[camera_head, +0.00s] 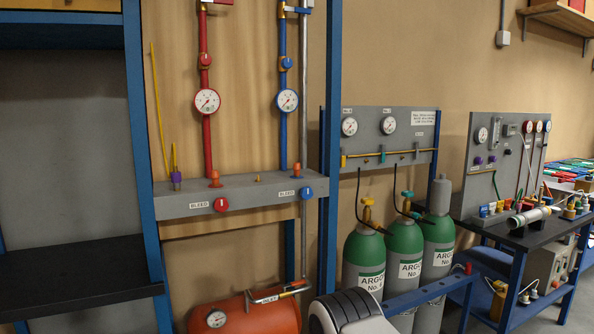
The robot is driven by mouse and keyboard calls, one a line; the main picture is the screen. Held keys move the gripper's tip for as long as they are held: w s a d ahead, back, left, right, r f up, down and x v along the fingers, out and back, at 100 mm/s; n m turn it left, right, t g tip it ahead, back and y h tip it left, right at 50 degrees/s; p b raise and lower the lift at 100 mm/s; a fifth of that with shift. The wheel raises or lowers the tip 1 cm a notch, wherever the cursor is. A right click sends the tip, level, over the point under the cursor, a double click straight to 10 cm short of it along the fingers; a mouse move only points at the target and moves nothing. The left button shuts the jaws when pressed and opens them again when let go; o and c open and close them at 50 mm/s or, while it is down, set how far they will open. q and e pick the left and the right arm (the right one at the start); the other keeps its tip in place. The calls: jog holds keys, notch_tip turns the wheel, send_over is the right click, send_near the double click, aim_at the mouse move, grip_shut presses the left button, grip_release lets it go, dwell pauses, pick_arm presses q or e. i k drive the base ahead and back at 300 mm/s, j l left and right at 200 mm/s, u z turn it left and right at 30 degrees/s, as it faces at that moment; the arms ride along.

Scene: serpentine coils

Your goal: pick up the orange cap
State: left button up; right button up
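Two small orange caps are in view on the grey ledge (240,191). One orange cap (214,179) sits upright on the ledge's top below the red pipe. The other orange cap (306,194) is further right, near the blue BLEED knob. I cannot tell from the picture which one the task means.
A red pipe with a gauge (207,101) and a blue pipe with a gauge (287,100) rise behind the ledge. A red knob (221,205) is on its front. Blue posts (141,150) flank it. An orange tank (240,315) lies below; green argon cylinders (404,255) stand right.

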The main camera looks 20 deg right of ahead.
aim_at(296, 168)
jog(key=i+l+u, duration=0.15)
jog(key=l, duration=0.25)
jog(key=i+l+u, duration=0.15)
jog(key=l, duration=0.25)
jog(key=l+u, duration=0.1)
jog(key=l, duration=0.3)
jog(key=i, duration=0.05)
